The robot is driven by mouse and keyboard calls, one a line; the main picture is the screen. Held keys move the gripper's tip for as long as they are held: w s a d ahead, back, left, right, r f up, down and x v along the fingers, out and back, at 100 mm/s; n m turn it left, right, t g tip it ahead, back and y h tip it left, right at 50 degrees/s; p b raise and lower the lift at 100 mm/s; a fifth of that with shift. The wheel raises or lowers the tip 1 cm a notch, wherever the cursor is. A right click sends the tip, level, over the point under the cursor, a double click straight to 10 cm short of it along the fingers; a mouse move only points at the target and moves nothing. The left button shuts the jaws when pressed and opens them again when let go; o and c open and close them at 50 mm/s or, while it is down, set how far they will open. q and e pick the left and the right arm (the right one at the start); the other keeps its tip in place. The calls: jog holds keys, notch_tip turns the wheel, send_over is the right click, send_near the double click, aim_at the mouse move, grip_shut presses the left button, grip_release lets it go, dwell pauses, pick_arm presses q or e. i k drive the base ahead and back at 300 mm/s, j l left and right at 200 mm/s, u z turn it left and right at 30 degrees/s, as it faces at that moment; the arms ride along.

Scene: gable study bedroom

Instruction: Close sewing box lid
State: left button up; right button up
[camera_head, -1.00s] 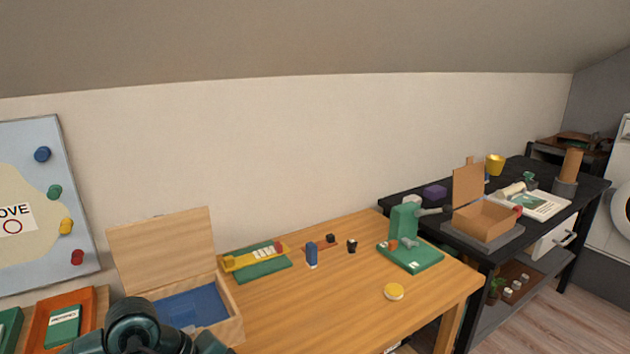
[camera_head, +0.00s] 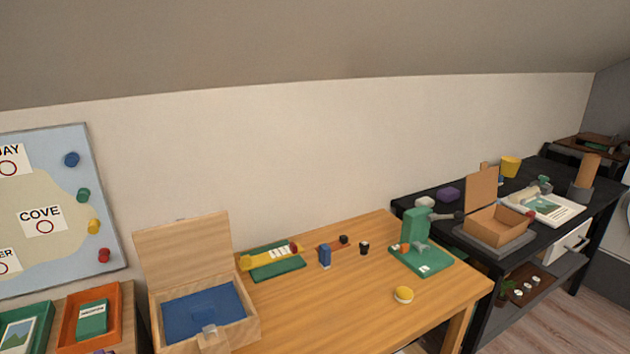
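The sewing box, which I take to be the light wooden box (camera_head: 250,332) with a blue lining, sits at the left end of the wooden table. Its lid (camera_head: 182,246) stands open, tilted up at the back edge near the wall. A blue inner piece (camera_head: 203,312) lies inside, and a pale clasp-like part (camera_head: 212,338) shows at the front. Neither of my grippers is in view.
Right of the box are a green board with a yellow piece (camera_head: 272,262), a blue block (camera_head: 325,256) and a green press-like device (camera_head: 420,257). A smaller brown open box (camera_head: 497,226) stands on the black desk.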

aim_at(177, 253)
jog(key=u, duration=0.85)
